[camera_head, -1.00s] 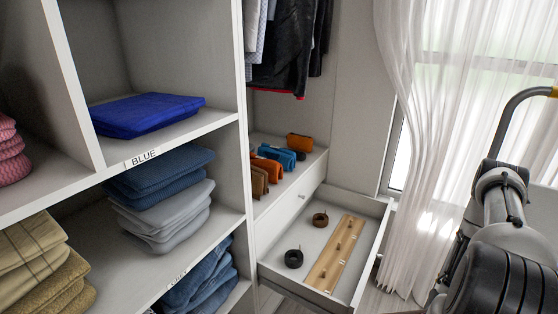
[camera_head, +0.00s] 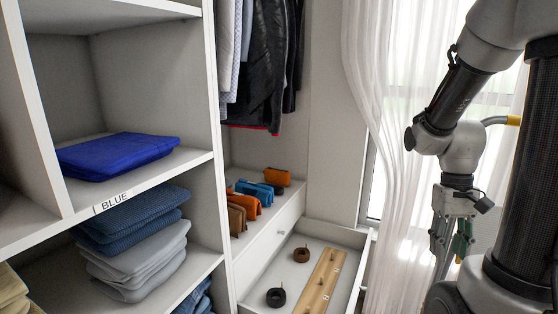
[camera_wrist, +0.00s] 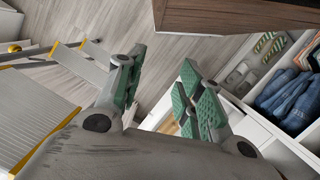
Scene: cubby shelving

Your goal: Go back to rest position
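My gripper (camera_head: 455,240) hangs at the right of the head view, pointing down in front of the white curtain. In the wrist view my gripper (camera_wrist: 162,78) shows two fingers with green pads. The fingers stand apart with nothing between them, and the floor shows past them. My arm is bent, with its links at the upper right of the head view. The gripper is clear of the shelving and of the open drawer (camera_head: 350,294).
Cubby shelving (camera_head: 185,165) on the left holds a blue folded cloth (camera_head: 118,157) and stacked clothes. The drawer holds dark rolled items (camera_head: 276,297) and a wooden strip (camera_head: 318,285). The wrist view shows a ladder (camera_wrist: 45,98) at left and a brown wooden edge (camera_wrist: 235,18) above.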

